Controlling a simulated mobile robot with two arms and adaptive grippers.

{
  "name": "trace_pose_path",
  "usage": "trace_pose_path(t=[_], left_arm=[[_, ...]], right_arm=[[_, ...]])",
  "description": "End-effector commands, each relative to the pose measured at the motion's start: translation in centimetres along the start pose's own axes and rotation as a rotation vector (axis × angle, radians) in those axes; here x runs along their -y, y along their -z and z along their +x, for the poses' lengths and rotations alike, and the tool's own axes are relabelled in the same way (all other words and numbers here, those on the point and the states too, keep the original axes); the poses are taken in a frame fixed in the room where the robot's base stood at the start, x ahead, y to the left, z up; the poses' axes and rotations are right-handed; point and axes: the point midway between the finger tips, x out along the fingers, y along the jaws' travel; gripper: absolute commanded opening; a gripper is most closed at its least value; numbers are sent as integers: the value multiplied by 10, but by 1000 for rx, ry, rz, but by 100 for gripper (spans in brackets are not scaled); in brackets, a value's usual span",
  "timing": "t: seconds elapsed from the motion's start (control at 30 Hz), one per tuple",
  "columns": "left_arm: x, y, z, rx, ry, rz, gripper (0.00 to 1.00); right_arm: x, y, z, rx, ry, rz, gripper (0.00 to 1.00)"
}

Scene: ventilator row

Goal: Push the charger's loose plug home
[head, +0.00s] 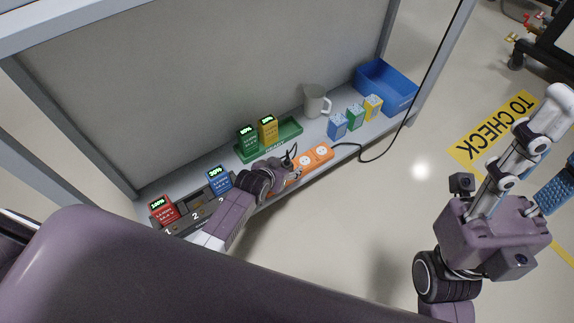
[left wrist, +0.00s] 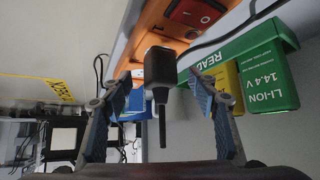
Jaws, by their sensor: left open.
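The orange power strip (head: 311,156) lies along the shelf's front edge; its orange body and red switch (left wrist: 195,12) show in the left wrist view. A black plug (left wrist: 158,66) with its cord stands against the strip. I cannot tell whether a gap is left under it. My left gripper (left wrist: 159,108) is open, its blue-padded fingers on either side of the plug, apart from it. In the head view this gripper (head: 288,167) hides most of the plug. The dark charger (head: 197,213) is at the shelf's left end. My right gripper (head: 544,168) is open and empty, off to the right.
Red (head: 163,210) and blue (head: 219,181) batteries sit in the charger. A green tray (head: 288,131) with green and yellow batteries stands behind the strip. A mug (head: 314,101), small boxes (head: 356,117) and a blue bin (head: 386,88) are farther right. The strip's black cable (head: 372,159) runs right.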

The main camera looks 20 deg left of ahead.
Motion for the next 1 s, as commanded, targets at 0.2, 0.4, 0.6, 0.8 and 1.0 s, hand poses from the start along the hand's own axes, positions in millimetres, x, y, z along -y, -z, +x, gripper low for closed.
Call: trace_pose_path(t=[0.2,0.4,0.6,0.8,1.0], left_arm=[[0,0,-13,-1,0,0,54],[0,-1,-43,-1,0,1,54],[0,-1,-76,0,0,1,54],[0,-1,-103,0,0,0,54],[0,-1,-117,1,0,0,54]], right_arm=[[0,0,0,2,-1,0,40],[0,-1,-1,4,-1,0,40],[0,-1,-1,4,-2,0,40],[0,-1,-1,5,-2,0,40],[0,-1,-1,5,-2,0,40]])
